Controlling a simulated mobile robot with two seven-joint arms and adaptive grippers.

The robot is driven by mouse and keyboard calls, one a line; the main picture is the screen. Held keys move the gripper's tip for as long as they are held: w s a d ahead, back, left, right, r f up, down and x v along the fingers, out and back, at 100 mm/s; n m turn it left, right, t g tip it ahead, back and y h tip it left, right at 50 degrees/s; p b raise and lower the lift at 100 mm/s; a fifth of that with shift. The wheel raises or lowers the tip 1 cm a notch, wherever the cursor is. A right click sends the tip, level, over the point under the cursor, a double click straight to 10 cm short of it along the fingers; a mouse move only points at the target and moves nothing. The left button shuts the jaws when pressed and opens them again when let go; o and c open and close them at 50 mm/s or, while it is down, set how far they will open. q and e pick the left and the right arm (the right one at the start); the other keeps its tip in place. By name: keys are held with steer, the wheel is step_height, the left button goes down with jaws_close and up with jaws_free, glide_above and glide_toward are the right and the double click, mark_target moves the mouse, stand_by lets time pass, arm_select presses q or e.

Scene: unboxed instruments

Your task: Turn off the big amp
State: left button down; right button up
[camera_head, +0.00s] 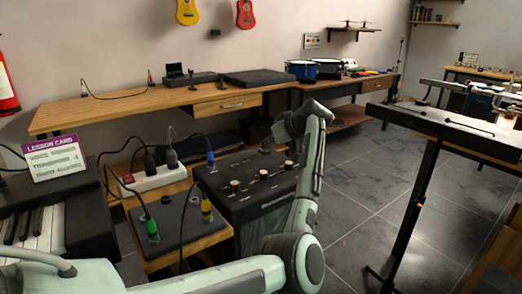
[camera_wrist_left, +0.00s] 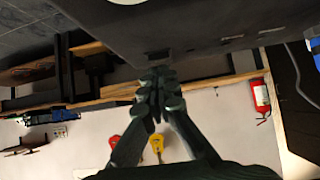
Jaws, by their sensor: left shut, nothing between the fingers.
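The big amp (camera_head: 240,195) is a black box with several knobs on its top panel, in the middle of the head view. My left arm reaches around its right side. My left gripper (camera_head: 266,144) is at the amp's far edge, its fingertips partly hidden there. In the left wrist view the gripper (camera_wrist_left: 158,82) is shut and empty. Its fingertips are close to a small dark recessed part (camera_wrist_left: 158,56) on the amp's dark face (camera_wrist_left: 210,25). I cannot tell whether they touch it or how it is set.
A white power strip (camera_head: 152,181) with plugs and a black pedal box (camera_head: 176,222) with cables stand left of the amp. A keyboard (camera_head: 35,225) and lesson card (camera_head: 55,160) are further left. A wooden bench (camera_head: 140,108) runs behind. A black stand (camera_head: 440,128) is right, with open floor between.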

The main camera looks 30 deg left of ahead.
arm_select(q)
steer(key=shift+s+r, duration=0.1)
steer(key=shift+s, duration=0.25)
steer(key=shift+w+f, duration=0.3)
steer(key=shift+w, duration=0.1)
steer(key=shift+w+a+r, duration=0.1)
steer(key=shift+a+r, duration=0.1)
steer(key=shift+w+a+r+p, duration=0.2)
steer(key=shift+a+p, duration=0.2)
steer(key=shift+a, duration=0.15)
arm_select(e)
steer(key=shift+r, duration=0.35)
steer(key=shift+w, duration=0.1)
